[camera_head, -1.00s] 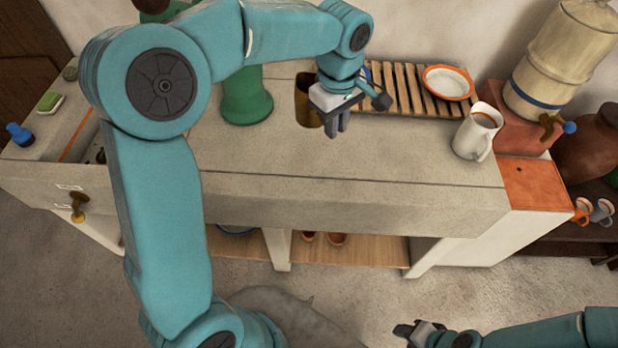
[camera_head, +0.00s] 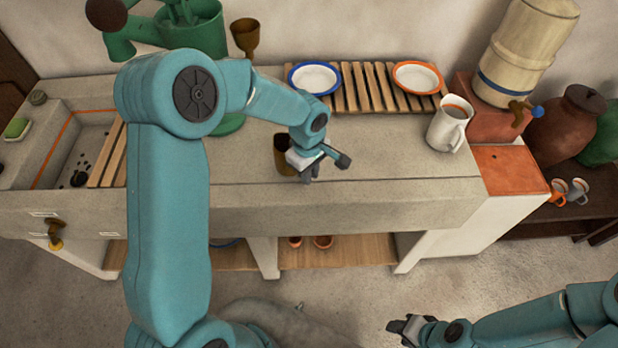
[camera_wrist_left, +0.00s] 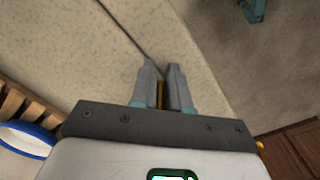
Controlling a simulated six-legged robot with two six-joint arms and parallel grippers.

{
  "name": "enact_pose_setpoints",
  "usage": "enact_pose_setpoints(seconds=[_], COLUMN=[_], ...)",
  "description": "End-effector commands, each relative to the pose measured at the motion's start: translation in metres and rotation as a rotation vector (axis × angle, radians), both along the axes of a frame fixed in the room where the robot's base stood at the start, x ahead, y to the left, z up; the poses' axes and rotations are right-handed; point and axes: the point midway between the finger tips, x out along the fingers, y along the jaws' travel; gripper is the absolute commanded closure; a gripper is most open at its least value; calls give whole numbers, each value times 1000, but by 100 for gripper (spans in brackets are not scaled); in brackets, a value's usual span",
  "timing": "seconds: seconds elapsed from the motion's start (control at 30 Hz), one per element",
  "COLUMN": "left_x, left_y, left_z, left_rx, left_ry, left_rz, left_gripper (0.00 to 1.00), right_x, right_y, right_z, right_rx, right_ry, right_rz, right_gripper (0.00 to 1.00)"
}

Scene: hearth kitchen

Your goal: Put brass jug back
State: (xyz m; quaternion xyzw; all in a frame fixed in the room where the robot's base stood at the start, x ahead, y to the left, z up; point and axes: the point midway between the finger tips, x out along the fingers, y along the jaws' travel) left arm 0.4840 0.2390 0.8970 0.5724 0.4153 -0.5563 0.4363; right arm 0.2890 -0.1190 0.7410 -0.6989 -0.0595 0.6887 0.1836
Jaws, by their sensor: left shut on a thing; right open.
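The brass jug (camera_head: 281,155) shows as a dark brass cylinder above or on the grey counter, partly hidden by my left gripper (camera_head: 308,172). My left gripper is shut on it from its right side. In the left wrist view the fingertips (camera_wrist_left: 160,72) are close together, with a thin brass strip (camera_wrist_left: 160,95) between them. I cannot tell whether the jug touches the counter. My right gripper (camera_head: 402,327) is open and empty, low at the bottom right, in front of the counter.
A slatted rack (camera_head: 365,88) at the back holds a blue-rimmed plate (camera_head: 314,77) and an orange-rimmed plate (camera_head: 417,76). A white pitcher (camera_head: 450,124) stands at right. The front middle counter is mostly clear.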

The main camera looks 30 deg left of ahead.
Motion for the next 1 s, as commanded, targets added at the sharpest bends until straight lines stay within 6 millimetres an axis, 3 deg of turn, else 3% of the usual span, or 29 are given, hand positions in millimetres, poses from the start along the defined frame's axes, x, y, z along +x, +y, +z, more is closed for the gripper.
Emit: enact_pose_setpoints(seconds=[0.2, 0.63, 0.67, 0.73, 1.0], left_x=[-1, 0, -1, -1, -1], left_y=[0, 0, 0, 0, 0], left_z=[-31, -37, -37, -36, -35], left_rx=[0, 0, -1, -1, 0], left_ry=[3, 0, 1, 1, 2], left_rz=[-1, -1, -1, -1, -1], left_gripper=[100, 100, 81, 59, 59], right_x=[0, 0, 0, 0, 0], right_y=[0, 0, 0, 0, 0], right_z=[4, -2, -2, -1, 0], right_rx=[0, 0, 0, 0, 0], right_ry=[0, 0, 0, 0, 0], right_rz=[0, 0, 0, 0, 0], right_gripper=[57, 57, 57, 57, 57])
